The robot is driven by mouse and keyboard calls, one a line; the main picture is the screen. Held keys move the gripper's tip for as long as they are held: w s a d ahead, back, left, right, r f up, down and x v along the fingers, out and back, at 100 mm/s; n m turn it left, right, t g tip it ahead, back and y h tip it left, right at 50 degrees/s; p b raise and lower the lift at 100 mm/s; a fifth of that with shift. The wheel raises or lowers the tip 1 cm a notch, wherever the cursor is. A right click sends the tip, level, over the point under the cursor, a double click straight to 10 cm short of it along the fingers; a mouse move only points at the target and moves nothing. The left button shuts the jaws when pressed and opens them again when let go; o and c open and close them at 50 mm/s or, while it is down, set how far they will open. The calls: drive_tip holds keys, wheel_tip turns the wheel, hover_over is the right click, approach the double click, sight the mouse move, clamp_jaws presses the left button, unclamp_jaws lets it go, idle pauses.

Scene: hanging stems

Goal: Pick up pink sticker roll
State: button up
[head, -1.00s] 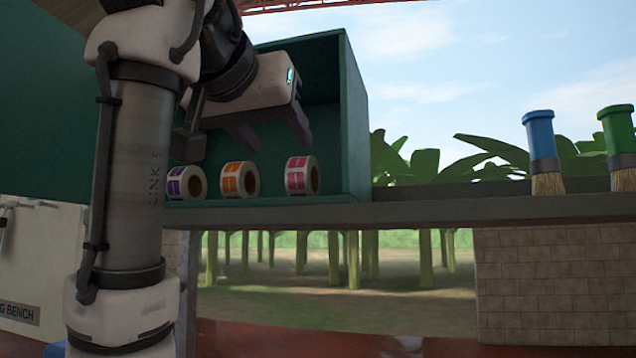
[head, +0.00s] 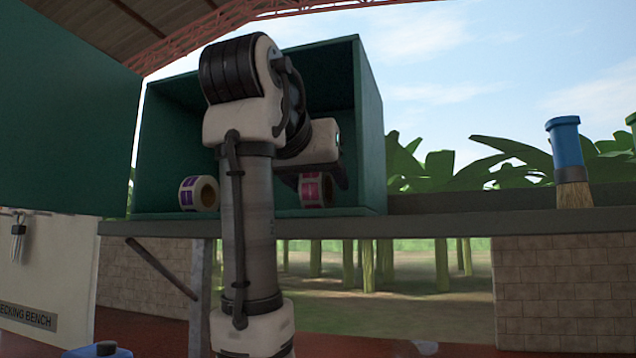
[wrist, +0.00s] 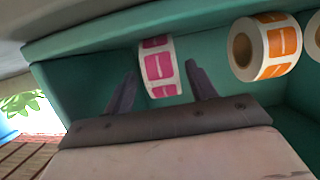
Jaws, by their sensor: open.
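The pink sticker roll (head: 313,189) stands on the floor of the green open-fronted box at its right side, partly hidden by my arm in the head view. In the wrist view the pink roll (wrist: 160,68) shows between the two fingers of my gripper (wrist: 160,82). The fingers are apart, one on each side of it; I cannot tell whether either touches it. In the head view the fingers are mostly hidden behind my wrist.
An orange sticker roll (wrist: 266,48) is right of the pink one in the wrist view. A purple roll (head: 198,193) stands at the left. The green box (head: 372,130) walls them in on the shelf (head: 450,229). A blue-handled brush (head: 567,160) stands farther right.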

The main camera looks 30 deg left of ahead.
sight(322, 189)
drive_tip(key=p+x, duration=0.2)
drive_tip(key=x, duration=0.2)
drive_tip(key=shift+a+r, duration=0.15)
drive_tip(key=shift+r, duration=0.05)
drive_tip(key=shift+w+f, duration=0.1)
drive_tip(key=shift+f, duration=0.1)
drive_tip(key=shift+c, duration=0.2)
drive_tip(key=c, duration=1.1)
drive_tip(key=shift+r, duration=0.1)
drive_tip(key=shift+c, duration=0.2)
